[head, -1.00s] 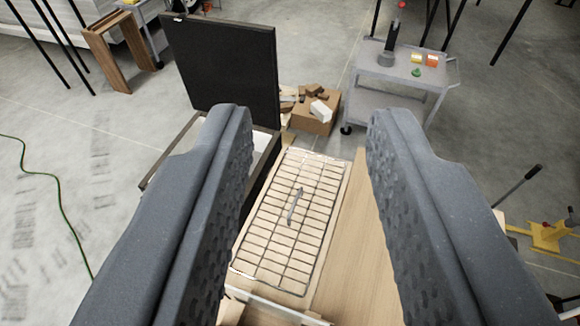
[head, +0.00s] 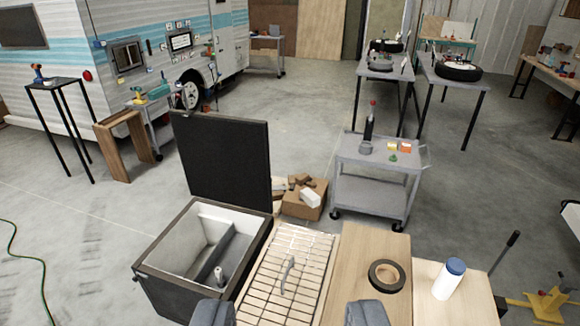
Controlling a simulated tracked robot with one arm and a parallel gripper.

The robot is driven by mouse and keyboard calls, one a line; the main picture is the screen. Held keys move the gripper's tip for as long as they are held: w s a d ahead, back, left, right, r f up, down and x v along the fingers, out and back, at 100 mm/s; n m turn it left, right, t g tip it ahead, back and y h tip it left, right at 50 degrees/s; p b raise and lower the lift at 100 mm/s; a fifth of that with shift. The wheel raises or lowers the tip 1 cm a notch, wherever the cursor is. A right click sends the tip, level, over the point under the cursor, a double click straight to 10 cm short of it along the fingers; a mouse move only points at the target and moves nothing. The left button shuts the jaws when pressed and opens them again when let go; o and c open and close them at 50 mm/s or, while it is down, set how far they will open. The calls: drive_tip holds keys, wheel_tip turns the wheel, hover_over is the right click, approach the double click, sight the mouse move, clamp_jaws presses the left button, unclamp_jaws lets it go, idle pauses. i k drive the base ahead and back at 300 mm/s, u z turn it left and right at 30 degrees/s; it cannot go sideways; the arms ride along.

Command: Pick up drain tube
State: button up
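A slim grey bent piece (head: 287,275), which looks like the drain tube, lies on the wire rack (head: 309,236) on the bench. My gripper (head: 290,312) is open and empty. Only its two fingertips show at the bottom edge, well apart, to the left and right below the grey piece. They do not touch it. A small white upright cylinder (head: 218,276) stands inside the open cooler (head: 153,243); I cannot tell what it is.
The cooler's raised black lid (head: 222,160) stands left of the rack. A dark tape roll (head: 387,275) and a blue-capped white bottle (head: 448,279) stand on the right. A box of wood scraps (head: 302,204) and a grey cart (head: 376,178) are behind, with open floor beyond.

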sight(219, 272)
drive_tip(key=k, duration=1)
drive_tip(key=u, duration=1.5)
drive_tip(key=i, duration=4)
